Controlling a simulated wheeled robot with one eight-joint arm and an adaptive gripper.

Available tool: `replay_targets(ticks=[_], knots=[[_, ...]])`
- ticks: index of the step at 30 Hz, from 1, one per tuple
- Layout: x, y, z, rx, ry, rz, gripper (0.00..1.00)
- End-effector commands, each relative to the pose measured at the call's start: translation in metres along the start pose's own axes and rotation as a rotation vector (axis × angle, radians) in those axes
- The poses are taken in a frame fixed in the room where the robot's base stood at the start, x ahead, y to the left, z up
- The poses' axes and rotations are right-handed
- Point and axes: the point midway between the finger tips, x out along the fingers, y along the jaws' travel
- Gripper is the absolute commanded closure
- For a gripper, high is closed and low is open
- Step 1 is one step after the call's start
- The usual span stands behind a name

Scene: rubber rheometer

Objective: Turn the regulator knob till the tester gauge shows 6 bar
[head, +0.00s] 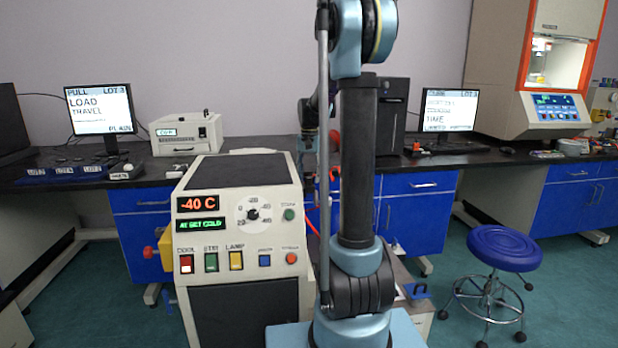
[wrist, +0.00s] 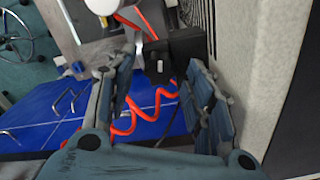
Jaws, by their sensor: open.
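My gripper (wrist: 160,75) is open in the wrist view, with one finger on each side of a small dark fitting (wrist: 158,62) at the bench edge. I cannot tell whether this fitting is the regulator knob, or whether the fingers touch it. A white round part (wrist: 103,5) at the top edge of the wrist view may be a gauge, but no face or reading shows. In the head view my arm stands in front of this area and hides most of it. A red part (head: 334,141) shows just left of my arm's column; I cannot tell what it is.
A red coiled hose (wrist: 145,115) hangs close to my fingers, before blue cabinets (wrist: 50,110). A pale panel (wrist: 245,60) stands close on the right. In the head view, a cream cabinet (head: 242,270) reading -40 C stands left of my arm. A blue stool (head: 503,247) is at right.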

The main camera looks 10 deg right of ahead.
Motion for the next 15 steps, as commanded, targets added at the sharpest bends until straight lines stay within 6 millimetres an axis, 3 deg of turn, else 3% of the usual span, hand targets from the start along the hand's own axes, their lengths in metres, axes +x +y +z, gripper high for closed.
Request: replay_targets(ticks=[15], knots=[[-0.082, -0.001, -0.001, 0.000, -0.001, 0.000, 0.52]])
